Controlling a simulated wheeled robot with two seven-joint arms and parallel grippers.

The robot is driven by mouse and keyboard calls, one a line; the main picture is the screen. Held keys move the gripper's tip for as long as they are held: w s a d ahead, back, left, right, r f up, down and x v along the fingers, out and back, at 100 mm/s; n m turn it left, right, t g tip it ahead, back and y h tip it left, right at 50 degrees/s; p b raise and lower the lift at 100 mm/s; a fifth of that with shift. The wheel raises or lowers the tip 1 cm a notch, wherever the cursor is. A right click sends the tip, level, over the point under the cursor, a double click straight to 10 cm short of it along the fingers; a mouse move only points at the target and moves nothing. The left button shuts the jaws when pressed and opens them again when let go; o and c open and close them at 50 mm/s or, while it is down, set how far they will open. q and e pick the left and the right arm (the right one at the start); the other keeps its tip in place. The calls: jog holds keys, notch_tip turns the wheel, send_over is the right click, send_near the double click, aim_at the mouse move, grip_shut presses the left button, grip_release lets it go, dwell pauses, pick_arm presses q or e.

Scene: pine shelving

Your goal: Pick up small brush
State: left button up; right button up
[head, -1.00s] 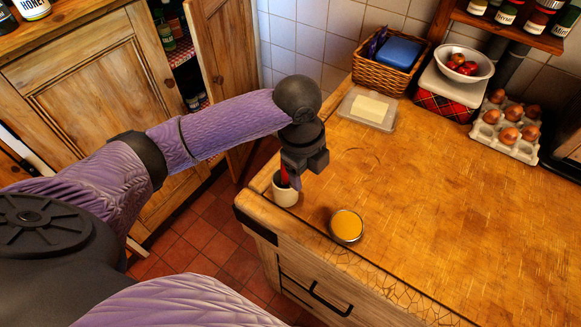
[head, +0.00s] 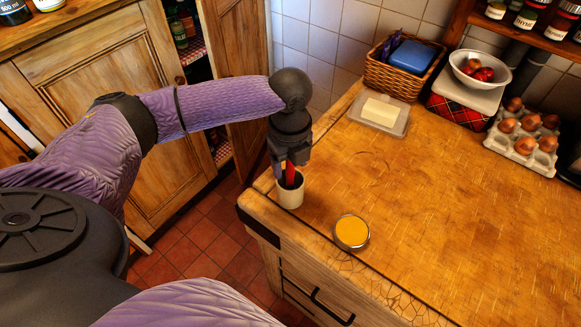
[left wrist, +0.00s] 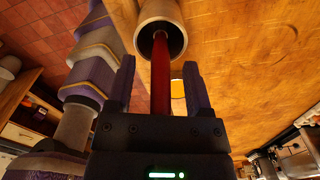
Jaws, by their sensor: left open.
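The small brush shows as a red handle (head: 290,174) standing in a cream cup (head: 290,195) at the counter's near left corner. Its lower end is hidden inside the cup. My left gripper (head: 288,172) is open above the cup, pointing down. In the left wrist view the red handle (left wrist: 160,75) lies between the two dark fingers of my left gripper (left wrist: 157,72), with gaps on both sides. The cup's mouth (left wrist: 161,25) is just beyond the fingertips. My right gripper is in neither view.
A round jar with a yellow top (head: 351,232) stands on the wooden counter (head: 430,210), right of the cup. A butter dish (head: 381,112), a wicker basket (head: 375,77) and an egg tray (head: 521,150) stand farther back. The counter's middle is clear.

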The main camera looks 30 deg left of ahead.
pick_arm(q)
grip_shut()
notch_tip(320, 180, up, 10)
jog(key=p, duration=0.2)
jog(key=shift+p, duration=0.35)
